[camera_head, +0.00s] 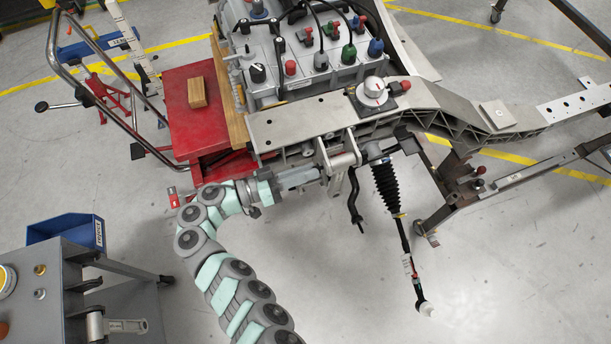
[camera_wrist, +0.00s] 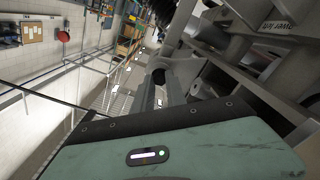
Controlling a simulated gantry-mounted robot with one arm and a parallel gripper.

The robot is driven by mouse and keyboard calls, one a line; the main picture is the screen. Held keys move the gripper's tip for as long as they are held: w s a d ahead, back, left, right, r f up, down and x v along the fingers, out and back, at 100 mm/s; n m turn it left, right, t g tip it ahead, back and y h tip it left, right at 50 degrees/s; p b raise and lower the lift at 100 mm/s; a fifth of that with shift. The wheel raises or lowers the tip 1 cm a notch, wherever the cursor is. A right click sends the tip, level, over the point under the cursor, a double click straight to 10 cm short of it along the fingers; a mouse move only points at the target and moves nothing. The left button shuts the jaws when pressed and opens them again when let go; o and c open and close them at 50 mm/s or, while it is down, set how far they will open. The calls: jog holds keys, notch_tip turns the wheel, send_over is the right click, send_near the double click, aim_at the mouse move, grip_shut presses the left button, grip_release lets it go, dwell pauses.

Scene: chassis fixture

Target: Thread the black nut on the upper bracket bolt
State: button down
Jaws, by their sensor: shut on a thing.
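My gripper (camera_head: 318,173) reaches in from the lower left and points right at the bracket (camera_head: 343,160) on the side of the grey chassis. Its fingers also show in the wrist view (camera_wrist: 160,84), shut on a small dark round piece, the black nut (camera_wrist: 158,75), at their tips. In the head view the nut is too small or hidden to make out. The fingertips are close beside the bracket; I cannot tell whether the nut touches a bolt. The upper bracket bolt is not clearly visible in either view.
The chassis beam (camera_head: 300,122) lies just above my gripper. A black rubber boot with a rod (camera_head: 386,185) hangs right of the bracket. A red cart (camera_head: 195,125) stands left. A grey table (camera_head: 75,290) with a blue bin (camera_head: 65,228) is lower left. Open floor lies below.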

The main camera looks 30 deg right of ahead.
jog(key=shift+m, duration=1.1)
jog(key=m, duration=0.6)
jog(key=shift+d+m, duration=0.15)
jog(key=shift+m, duration=0.25)
jog(key=m+b, duration=0.1)
jog(key=m, duration=0.6)
jog(key=shift+r+b, duration=0.1)
jog(key=shift+b, duration=0.3)
